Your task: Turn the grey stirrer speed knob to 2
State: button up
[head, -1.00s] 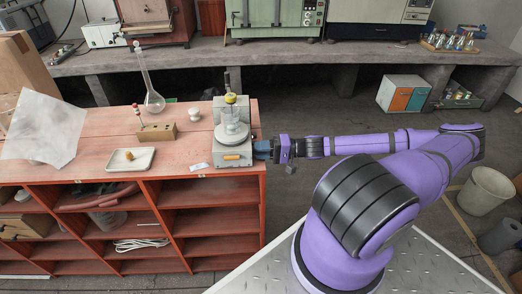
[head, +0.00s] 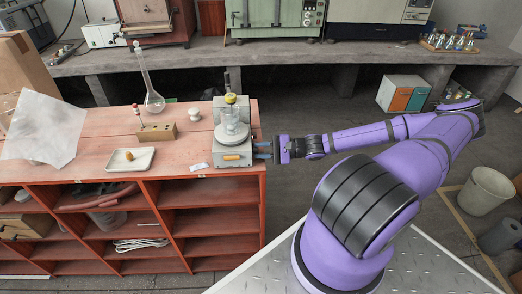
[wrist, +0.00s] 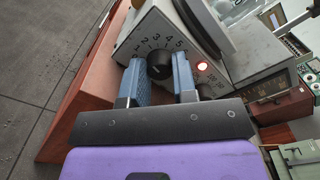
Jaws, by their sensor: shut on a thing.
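In the wrist view, a dark round knob (wrist: 159,64) sits on the stirrer's light front panel (wrist: 150,22), under an arc of numbers including 1 to 5. My gripper (wrist: 158,82) has its two blue fingers on either side of this knob and is shut on it. I cannot clearly read which number the knob points to. In the head view my gripper (head: 263,150) reaches the stirrer's right side.
A red lamp (wrist: 203,65) glows beside the knob. A flask (head: 153,98), a wooden block (head: 157,132) and a white tray (head: 126,159) stand left of the stirrer.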

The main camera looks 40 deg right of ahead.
jog(key=shift+m, duration=0.3)
jog(key=o, duration=0.7)
jog(key=shift+c, duration=0.2)
jog(key=shift+s+d, duration=0.1)
jog(key=v, duration=1)
jog(key=shift+s+d, duration=0.2)
jog(key=shift+d, duration=0.05)
jog(key=shift+a, duration=0.1)
